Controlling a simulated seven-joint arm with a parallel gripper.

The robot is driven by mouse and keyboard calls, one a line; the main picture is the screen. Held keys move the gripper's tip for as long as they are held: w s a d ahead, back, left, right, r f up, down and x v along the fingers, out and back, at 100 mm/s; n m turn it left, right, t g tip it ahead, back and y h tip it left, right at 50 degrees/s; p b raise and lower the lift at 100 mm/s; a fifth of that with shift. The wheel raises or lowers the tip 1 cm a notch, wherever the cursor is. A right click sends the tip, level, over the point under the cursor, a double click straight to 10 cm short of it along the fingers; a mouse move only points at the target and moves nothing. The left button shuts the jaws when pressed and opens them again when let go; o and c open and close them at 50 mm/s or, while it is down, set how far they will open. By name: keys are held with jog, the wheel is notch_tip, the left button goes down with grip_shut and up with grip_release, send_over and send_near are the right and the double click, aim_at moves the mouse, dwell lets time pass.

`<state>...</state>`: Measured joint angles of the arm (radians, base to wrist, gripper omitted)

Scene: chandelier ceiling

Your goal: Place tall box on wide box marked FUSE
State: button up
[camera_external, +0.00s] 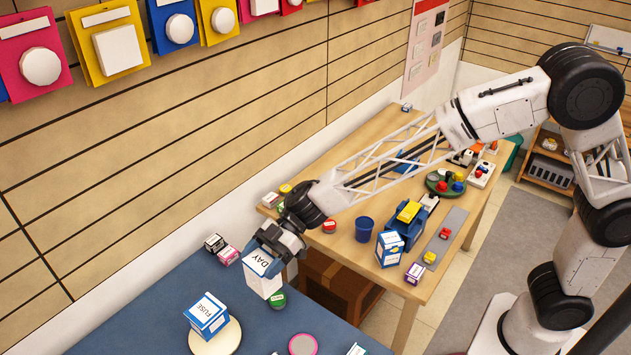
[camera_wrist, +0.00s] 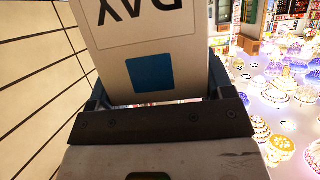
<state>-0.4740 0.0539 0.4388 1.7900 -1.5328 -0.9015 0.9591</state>
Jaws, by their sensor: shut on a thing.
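A tall white box marked DAY (camera_external: 264,271) is held by my gripper (camera_external: 277,243) above the blue table. It also shows close up in the wrist view (camera_wrist: 140,45), with a blue square on its face and the lettering upside down. My gripper is shut on it from above. A wide white and blue box marked FUSE (camera_external: 208,315) sits on a round cream disc (camera_external: 229,340) on the blue table, to the lower left of the held box. The two boxes are apart. The top of the FUSE box looks clear.
Small boxes (camera_external: 222,248) lie at the blue table's back edge. A green round item (camera_external: 277,300) is close below the held box. A pink-rimmed disc (camera_external: 303,345) is at the front. A wooden table (camera_external: 345,245) with a blue cup (camera_external: 364,229) and other items stands to the right.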

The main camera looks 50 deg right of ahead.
aim_at(260, 275)
jog(key=shift+n+g, duration=0.5)
jog(key=shift+g, duration=0.1)
jog(key=s+a, duration=0.3)
jog(key=shift+a+r, duration=0.1)
jog(key=shift+r, duration=0.25)
jog(key=shift+w, duration=0.1)
jog(key=w+a+f, duration=0.1)
jog(key=w+a, duration=0.9)
jog(key=w, duration=0.2)
jog(key=shift+w+f, duration=0.2)
jog(key=shift+f, duration=0.05)
jog(key=shift+f, duration=0.1)
jog(key=shift+f, duration=1.65)
jog(key=shift+f, duration=0.15)
jog(key=o, duration=1)
